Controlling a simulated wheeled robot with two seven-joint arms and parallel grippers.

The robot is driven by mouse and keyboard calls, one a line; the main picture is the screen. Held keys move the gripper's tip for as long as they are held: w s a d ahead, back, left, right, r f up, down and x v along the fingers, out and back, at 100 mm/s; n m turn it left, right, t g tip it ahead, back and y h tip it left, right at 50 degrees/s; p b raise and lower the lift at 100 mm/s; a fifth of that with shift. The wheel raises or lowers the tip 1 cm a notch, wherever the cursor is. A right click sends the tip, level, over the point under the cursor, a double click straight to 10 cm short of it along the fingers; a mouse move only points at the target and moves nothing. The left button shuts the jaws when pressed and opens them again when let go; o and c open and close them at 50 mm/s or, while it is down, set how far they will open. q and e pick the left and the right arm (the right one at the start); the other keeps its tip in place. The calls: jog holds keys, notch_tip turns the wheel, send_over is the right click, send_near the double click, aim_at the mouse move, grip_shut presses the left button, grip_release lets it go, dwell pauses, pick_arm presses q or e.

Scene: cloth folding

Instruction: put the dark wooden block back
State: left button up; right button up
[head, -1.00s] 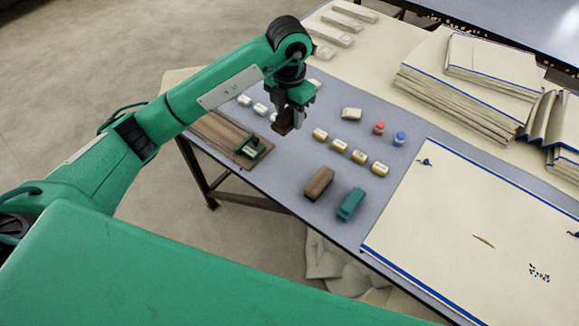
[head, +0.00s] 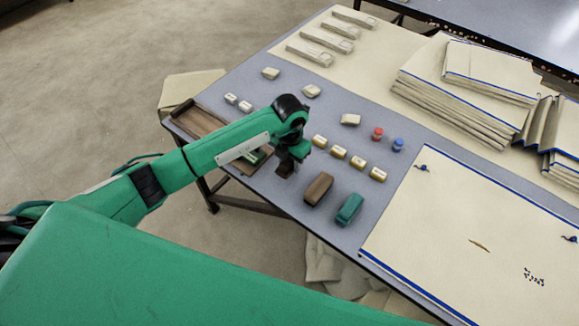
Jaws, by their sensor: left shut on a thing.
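The dark wooden block (head: 285,168) is in my left gripper (head: 289,161), which points down and is shut on it. The block is near the tray's right end and left of a brown block (head: 318,189). I cannot tell whether it touches the table. The wooden tray (head: 187,118) lies along the table's left edge, and my left arm covers its middle. A green piece (head: 256,156) shows in the tray's right end, partly hidden. My right gripper is not in view.
A green block (head: 350,208) stands right of the brown one. Several small pale-and-yellow blocks (head: 339,152) lie in a row behind. A red jar (head: 377,134) and a blue jar (head: 398,145) stand farther right. A large cream cloth (head: 470,215) covers the right side.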

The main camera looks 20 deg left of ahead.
aim_at(290, 168)
pick_arm(q)
notch_tip(290, 168, down, 4)
jog(key=shift+r, duration=0.2)
jog(key=shift+f, duration=0.1)
jog(key=shift+f, duration=0.1)
jog(key=o, duration=0.5)
jog(key=shift+f, duration=0.1)
jog(key=o, duration=0.4)
jog(key=shift+o, duration=0.2)
